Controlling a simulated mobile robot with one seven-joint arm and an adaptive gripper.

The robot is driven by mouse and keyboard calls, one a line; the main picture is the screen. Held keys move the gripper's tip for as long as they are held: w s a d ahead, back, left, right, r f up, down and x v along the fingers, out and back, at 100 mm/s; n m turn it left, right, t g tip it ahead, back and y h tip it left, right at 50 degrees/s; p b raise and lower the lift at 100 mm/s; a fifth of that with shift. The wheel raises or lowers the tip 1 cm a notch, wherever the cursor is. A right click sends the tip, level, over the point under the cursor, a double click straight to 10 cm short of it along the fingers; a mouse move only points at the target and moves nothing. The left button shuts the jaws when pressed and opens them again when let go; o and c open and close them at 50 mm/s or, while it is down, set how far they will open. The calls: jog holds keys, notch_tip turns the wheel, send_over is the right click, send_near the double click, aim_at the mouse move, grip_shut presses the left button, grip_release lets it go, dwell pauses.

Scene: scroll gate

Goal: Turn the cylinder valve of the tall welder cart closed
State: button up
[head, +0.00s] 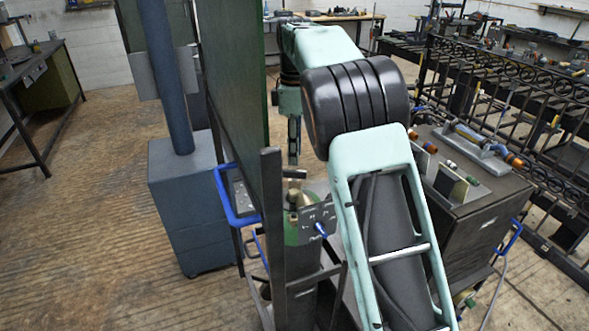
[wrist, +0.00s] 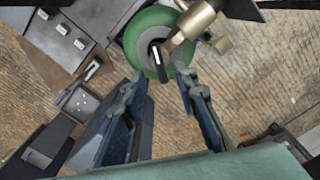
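A green gas cylinder (head: 299,228) stands low in the cart's frame, partly hidden by a dark post and my arm. A brass valve (head: 296,196) sits on top of it. In the wrist view I look down on the cylinder's green shoulder (wrist: 132,34), with the brass valve body (wrist: 196,20) above right and a dark lever-like part with a pale end (wrist: 158,58) at the centre. My gripper (wrist: 158,84) is open and empty, its two fingers apart just below that part. In the head view my gripper (head: 294,158) points down above the valve.
A tall green panel (head: 234,80) and dark post (head: 271,220) stand close left of my gripper. A blue handle (head: 236,207) sticks out beside them. A grey box with a column (head: 183,185) is left. A dark welder cabinet (head: 470,205) is right. Wooden floor (head: 100,230) at left is clear.

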aim_at(295, 171)
jog(key=shift+f, duration=2.8)
grip_shut()
